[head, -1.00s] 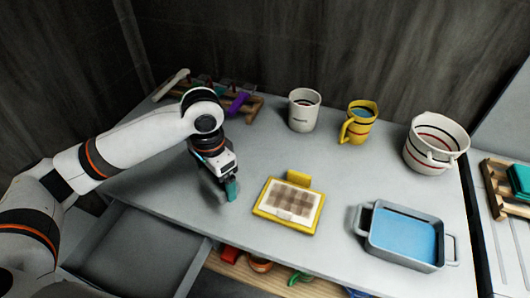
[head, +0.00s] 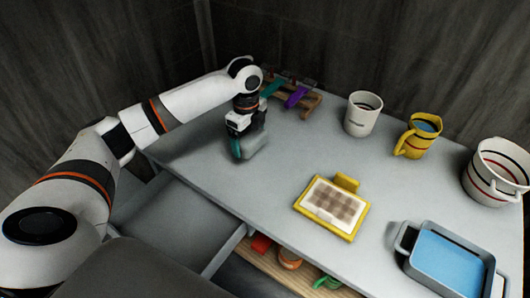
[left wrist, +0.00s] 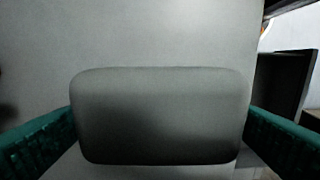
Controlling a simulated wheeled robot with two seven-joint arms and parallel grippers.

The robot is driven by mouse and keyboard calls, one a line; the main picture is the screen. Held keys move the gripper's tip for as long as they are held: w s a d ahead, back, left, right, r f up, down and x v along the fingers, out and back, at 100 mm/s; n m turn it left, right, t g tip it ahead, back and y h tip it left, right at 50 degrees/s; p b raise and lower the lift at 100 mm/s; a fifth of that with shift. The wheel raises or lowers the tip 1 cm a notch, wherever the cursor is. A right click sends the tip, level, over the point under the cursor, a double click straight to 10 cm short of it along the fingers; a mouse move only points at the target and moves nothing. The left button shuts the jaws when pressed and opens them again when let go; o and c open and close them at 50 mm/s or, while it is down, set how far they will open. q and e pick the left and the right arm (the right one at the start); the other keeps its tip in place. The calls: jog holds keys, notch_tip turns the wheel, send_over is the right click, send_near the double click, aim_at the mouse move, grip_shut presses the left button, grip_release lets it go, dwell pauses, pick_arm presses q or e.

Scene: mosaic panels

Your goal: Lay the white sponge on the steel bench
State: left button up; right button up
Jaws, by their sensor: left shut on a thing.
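The white sponge, looking grey in this light, is a rounded block between the teal fingertips of my left gripper (head: 240,150). It shows at the gripper in the head view (head: 257,145) and fills the middle of the left wrist view (left wrist: 160,115). My left gripper is shut on it and points down over the left part of the steel bench (head: 290,155). I cannot tell whether the sponge touches the bench top. My right gripper is not in view.
A wooden rack (head: 311,106) with coloured tools stands behind the gripper. A white mug (head: 362,117), yellow jug (head: 417,138) and white striped pot (head: 497,172) stand at the back right. A yellow-framed mosaic panel (head: 308,210) and blue-filled tray (head: 404,238) lie nearer. An open drawer (head: 215,262) is in front.

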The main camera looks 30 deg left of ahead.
aim_at(248, 135)
pick_arm(q)
notch_tip(248, 135, down, 4)
jog(key=shift+r, duration=0.1)
jog(key=shift+f+p, duration=0.55)
jog(key=shift+f, duration=1.45)
jog(key=shift+f, duration=0.1)
jog(key=o, duration=0.6)
notch_tip(248, 135, up, 11)
jog(key=shift+b, duration=0.7)
jog(key=shift+r, duration=0.7)
jog(key=shift+f, duration=0.15)
